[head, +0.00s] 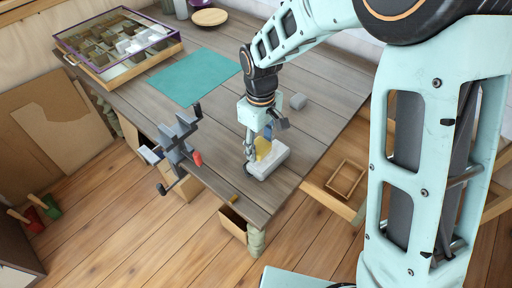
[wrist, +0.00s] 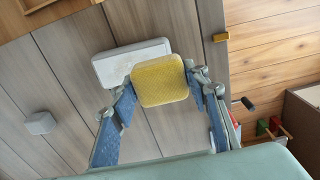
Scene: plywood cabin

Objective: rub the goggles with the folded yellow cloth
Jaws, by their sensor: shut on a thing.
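The folded yellow cloth (wrist: 160,80) is a thick rounded square pad between the fingers of my gripper (wrist: 162,88) in the wrist view. The gripper is shut on it. In the head view the cloth (head: 263,147) shows beside the fingers of my gripper (head: 258,149), low over the table. A white, rounded, box-like thing (head: 270,163) lies on the table right under the cloth; it also shows in the wrist view (wrist: 118,62), partly hidden by the cloth. It may be the goggles; I cannot make out lenses or a strap. I cannot tell whether the cloth touches it.
The plank table (head: 310,125) has a small grey block (head: 298,101) behind my gripper. A vise (head: 178,150) is at the left edge. A teal mat (head: 195,77) and a glass-topped divided case (head: 120,42) lie farther back. A small yellow thing (head: 233,198) is at the front edge.

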